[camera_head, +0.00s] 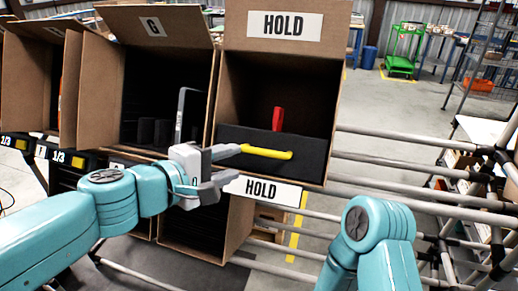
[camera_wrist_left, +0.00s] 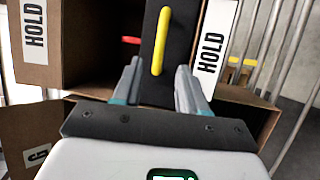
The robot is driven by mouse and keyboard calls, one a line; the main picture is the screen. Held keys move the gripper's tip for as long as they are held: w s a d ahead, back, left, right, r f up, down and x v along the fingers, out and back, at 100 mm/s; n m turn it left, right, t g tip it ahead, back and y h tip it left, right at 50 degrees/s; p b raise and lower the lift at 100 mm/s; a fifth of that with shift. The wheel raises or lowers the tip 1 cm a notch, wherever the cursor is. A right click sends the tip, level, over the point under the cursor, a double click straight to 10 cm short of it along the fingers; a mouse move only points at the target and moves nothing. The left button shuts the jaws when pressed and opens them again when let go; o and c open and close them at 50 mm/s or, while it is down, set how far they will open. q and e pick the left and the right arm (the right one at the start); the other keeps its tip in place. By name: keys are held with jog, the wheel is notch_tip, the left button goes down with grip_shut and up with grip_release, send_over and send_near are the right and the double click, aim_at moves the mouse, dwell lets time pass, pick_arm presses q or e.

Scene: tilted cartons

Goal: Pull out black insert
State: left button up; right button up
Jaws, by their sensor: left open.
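The black insert (camera_head: 300,153) sits across the lower front of the upper HOLD carton (camera_head: 336,70), with a yellow handle (camera_head: 266,152) on its face. The insert (camera_wrist_left: 176,75) and handle (camera_wrist_left: 159,40) also show in the left wrist view, where the handle lines up between the fingers, just beyond their tips. My left gripper (camera_head: 236,166) is open and empty in front of the insert, by the left end of the handle; it also shows in the left wrist view (camera_wrist_left: 159,72). I cannot tell whether a finger touches the insert. My right gripper is out of view.
A red piece (camera_head: 278,119) stands up behind the insert inside the carton. A G carton (camera_head: 92,85) with dark items stands at left. A lower carton (camera_head: 238,230) sits below. Grey rack pipes (camera_head: 400,167) run to the right. Open floor (camera_head: 385,105) lies behind them.

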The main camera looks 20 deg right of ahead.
aim_at(260, 153)
pick_arm(q)
jog(key=p+x, duration=0.1)
jog(key=x, duration=0.9)
jog(key=shift+w+d+f, duration=0.15)
jog(key=shift+w+d, duration=0.05)
jog(key=shift+d, duration=0.05)
jog(key=shift+s, duration=0.1)
grip_shut()
